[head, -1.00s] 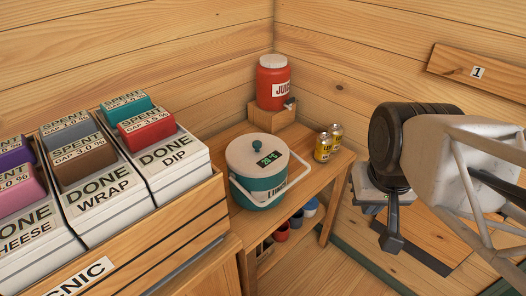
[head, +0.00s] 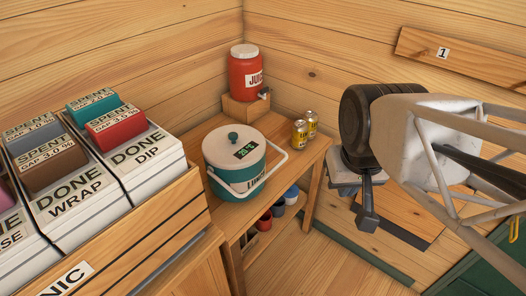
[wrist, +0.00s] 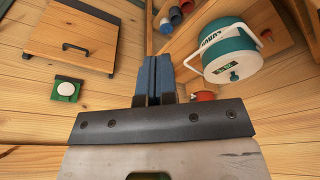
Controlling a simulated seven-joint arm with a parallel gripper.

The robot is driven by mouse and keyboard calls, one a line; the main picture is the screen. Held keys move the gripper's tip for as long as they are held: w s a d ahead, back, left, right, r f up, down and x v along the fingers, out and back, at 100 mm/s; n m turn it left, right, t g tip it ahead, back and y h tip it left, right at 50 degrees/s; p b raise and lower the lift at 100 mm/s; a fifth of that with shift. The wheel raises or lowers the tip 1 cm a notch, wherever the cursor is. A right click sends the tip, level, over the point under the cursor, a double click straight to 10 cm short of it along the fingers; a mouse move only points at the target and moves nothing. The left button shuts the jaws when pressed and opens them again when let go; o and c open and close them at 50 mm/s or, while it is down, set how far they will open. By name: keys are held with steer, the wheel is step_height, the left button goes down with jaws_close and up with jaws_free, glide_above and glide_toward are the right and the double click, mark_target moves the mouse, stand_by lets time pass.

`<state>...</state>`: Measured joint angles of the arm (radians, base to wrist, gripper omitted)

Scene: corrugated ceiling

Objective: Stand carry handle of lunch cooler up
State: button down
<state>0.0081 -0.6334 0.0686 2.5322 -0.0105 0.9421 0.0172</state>
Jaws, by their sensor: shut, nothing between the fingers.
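The lunch cooler (head: 232,186) stands upright on a wooden bench, with a teal body, white lid, teal knob and small lit display. Its white carry handle (head: 283,161) is lowered, looping around the front and right side below the lid top. In the wrist view the cooler (wrist: 231,60) shows at the upper right, seen upside down, with its handle (wrist: 259,43) lying along the body. My gripper (head: 367,222) is right of the bench, apart from the cooler. In the wrist view my gripper (wrist: 153,62) has its two blue-grey fingers together, with nothing held.
A red juice jug (head: 243,74) on a wooden block and two yellow cans (head: 299,133) stand behind the cooler. Left is a crate (head: 150,235) of labelled boxes. Cups (head: 278,205) sit on the bench's lower shelf. The air between gripper and cooler looks clear.

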steer(key=c, duration=1.4)
jaws_free()
steer(key=shift+w, duration=0.1)
steer(key=o, duration=0.5)
steer(key=shift+w, duration=0.6)
steer(key=o, duration=0.4)
steer(key=w, duration=0.2)
steer(key=w+m, duration=0.1)
steer(key=w, duration=0.1)
steer(key=w+m, duration=0.1)
steer(key=w, duration=0.1)
steer(key=shift+w+a+f+g, duration=0.1)
steer(key=shift+a+f+g, duration=0.2)
steer(key=shift+a, duration=0.1)
steer(key=w+a+f+m, duration=0.1)
steer(key=w+f, duration=0.3)
steer(key=w, duration=0.4)
steer(key=w+a+f+m+g, duration=0.1)
steer(key=w+a+f+m, duration=0.1)
steer(key=w+f, duration=0.3)
steer(key=w+a+f+m+g, duration=0.1)
steer(key=w+f+m, duration=0.2)
steer(key=w, duration=0.9)
steer(key=shift+a+f+m, duration=0.2)
steer(key=shift+f, duration=0.35)
steer(key=shift+a+f+m, duration=0.15)
steer(key=shift+f+m, duration=0.05)
steer(key=shift+f, duration=0.3)
